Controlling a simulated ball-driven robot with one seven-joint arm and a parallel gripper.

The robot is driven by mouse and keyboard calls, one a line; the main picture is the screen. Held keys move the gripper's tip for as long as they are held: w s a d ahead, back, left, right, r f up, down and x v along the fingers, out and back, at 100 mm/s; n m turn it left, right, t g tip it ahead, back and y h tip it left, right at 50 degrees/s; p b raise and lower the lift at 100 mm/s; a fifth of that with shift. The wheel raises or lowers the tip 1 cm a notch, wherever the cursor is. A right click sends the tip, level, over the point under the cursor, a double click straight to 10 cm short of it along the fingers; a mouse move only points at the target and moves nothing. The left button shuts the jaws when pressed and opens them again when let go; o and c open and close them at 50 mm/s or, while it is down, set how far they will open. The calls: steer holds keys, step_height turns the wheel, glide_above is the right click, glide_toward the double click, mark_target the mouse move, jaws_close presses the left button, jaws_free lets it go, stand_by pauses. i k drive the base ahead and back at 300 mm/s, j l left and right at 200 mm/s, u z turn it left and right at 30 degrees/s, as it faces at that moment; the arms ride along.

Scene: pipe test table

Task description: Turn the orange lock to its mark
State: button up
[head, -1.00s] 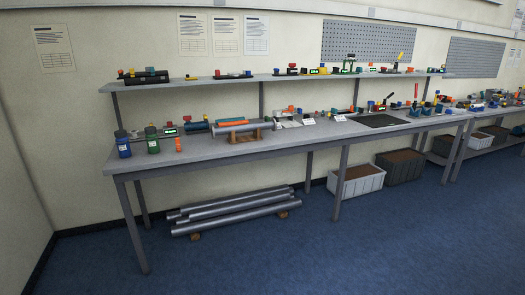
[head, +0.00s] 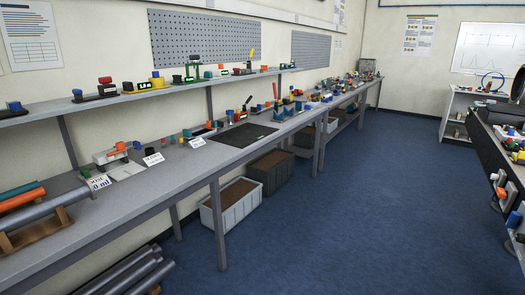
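I cannot tell which thing is the orange lock, and no mark can be made out at this size. Several small orange parts show. One orange piece (head: 121,146) sits on a light device on the long workbench (head: 215,182) at left. An orange cylinder (head: 18,199) lies by the pipes at the far left. Another orange part (head: 501,192) is on the dark bench at the right edge. My gripper is not in view.
A grey pipe (head: 45,208) rests on a wooden cradle at left. A black mat (head: 243,135) lies on the workbench. A white crate (head: 232,209) and a dark crate (head: 268,173) stand under it. The blue floor (head: 370,215) between the benches is clear.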

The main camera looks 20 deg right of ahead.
mark_target(501, 192)
steer(key=i+j+z, duration=0.1)
steer(key=i+z, duration=0.2)
steer(key=z, duration=0.2)
steer(key=i+j+z, duration=0.25)
steer(key=z, duration=0.25)
steer(key=i+j+z, duration=0.2)
steer(key=z, duration=0.25)
steer(key=i+j+z, duration=0.15)
steer(key=j+z, duration=0.35)
steer(key=i+j+z, duration=0.2)
steer(key=j+z, duration=0.15)
steer(key=j, duration=0.3)
steer(key=i+j+z, duration=0.1)
steer(key=i+j, duration=0.6)
steer(key=i, duration=0.25)
steer(key=i+j, duration=0.8)
steer(key=i, duration=0.15)
steer(key=l+z, duration=0.05)
